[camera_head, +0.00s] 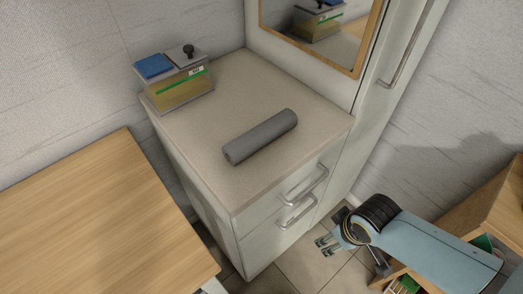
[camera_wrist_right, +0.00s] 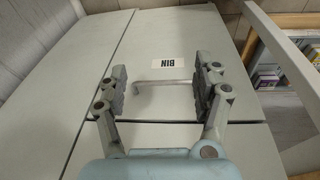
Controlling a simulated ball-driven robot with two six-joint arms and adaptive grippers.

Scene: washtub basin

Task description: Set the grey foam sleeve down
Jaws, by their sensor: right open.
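The grey foam sleeve (camera_head: 261,137) lies on its side on the beige top of the drawer cabinet (camera_head: 233,183), running diagonally near the front edge. Nothing touches it but the cabinet top. My right gripper (camera_head: 328,243) is low in front of the cabinet, to the right of and below the sleeve, well apart from it. In the right wrist view my right gripper (camera_wrist_right: 162,88) is open and empty, facing a pale front with a handle and a "BIN" label (camera_wrist_right: 176,63). The sleeve does not show in that view. My left gripper is not in view.
A box with a blue item and a black knob on top (camera_head: 176,82) stands at the cabinet's back left. A wooden table (camera_head: 95,220) is at the left. A wood-framed mirror (camera_head: 318,32) hangs behind. Drawer handles (camera_head: 303,186) stick out in front. A wooden shelf (camera_head: 480,215) is at the right.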

